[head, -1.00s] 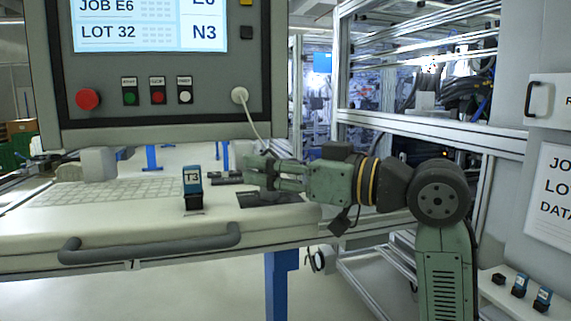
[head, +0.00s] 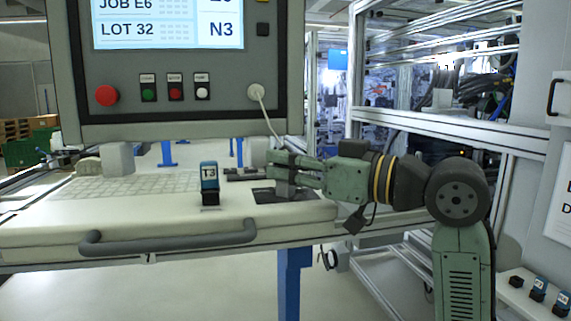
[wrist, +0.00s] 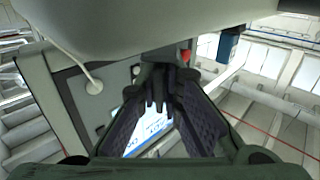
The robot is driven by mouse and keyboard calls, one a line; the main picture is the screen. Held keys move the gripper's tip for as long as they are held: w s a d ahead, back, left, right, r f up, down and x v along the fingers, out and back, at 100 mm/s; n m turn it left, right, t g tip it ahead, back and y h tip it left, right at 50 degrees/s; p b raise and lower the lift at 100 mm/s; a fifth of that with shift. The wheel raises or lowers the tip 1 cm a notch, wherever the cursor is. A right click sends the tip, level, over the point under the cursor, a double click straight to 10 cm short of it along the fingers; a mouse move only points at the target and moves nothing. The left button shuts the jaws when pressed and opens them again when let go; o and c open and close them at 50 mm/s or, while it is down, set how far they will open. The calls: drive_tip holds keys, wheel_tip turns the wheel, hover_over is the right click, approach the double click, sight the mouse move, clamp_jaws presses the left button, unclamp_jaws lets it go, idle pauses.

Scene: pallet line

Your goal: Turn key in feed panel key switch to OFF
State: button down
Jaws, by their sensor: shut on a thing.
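My gripper (head: 280,173) is low over the right end of the pale desk, beside a flat black pad (head: 268,196). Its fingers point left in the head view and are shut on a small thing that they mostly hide. In the wrist view the dark fingers (wrist: 160,98) come together in front of a dark block. I cannot make out the key, its slot or its OFF mark. The grey panel (head: 180,131) with a screen stands above the desk. It carries a red button (head: 107,95), green, red and white small buttons, and a white round fitting (head: 256,92) with a cable.
A blue-topped T3 piece (head: 209,174) stands on the desk left of my gripper, near a keyboard (head: 125,187). The white cable hangs close to my fingers. A handle (head: 168,238) runs along the desk front. A metal frame (head: 440,128) stands behind my arm.

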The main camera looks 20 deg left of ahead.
drive_tip(key=shift+r, duration=0.1)
drive_tip(key=shift+n+g+p, duration=0.4)
drive_tip(key=shift+g, duration=0.2)
drive_tip(key=shift+n+g+p, duration=0.85)
drive_tip(key=shift+n+g, duration=0.2)
drive_tip(key=shift+g, duration=0.6)
drive_tip(key=shift+n+g+p, duration=0.8)
drive_tip(key=shift+n+g, duration=0.25)
drive_tip(key=shift+g, duration=0.6)
drive_tip(key=n+g+h, duration=0.1)
drive_tip(key=n+g, duration=0.1)
drive_tip(key=n+g+h, duration=0.1)
drive_tip(key=g, duration=0.2)
drive_tip(key=shift+n+h, duration=0.3)
drive_tip(key=shift+n, duration=0.1)
drive_tip(key=c, duration=1.7)
unclamp_jaws()
drive_tip(key=shift+o, duration=0.2)
drive_tip(key=o, duration=0.5)
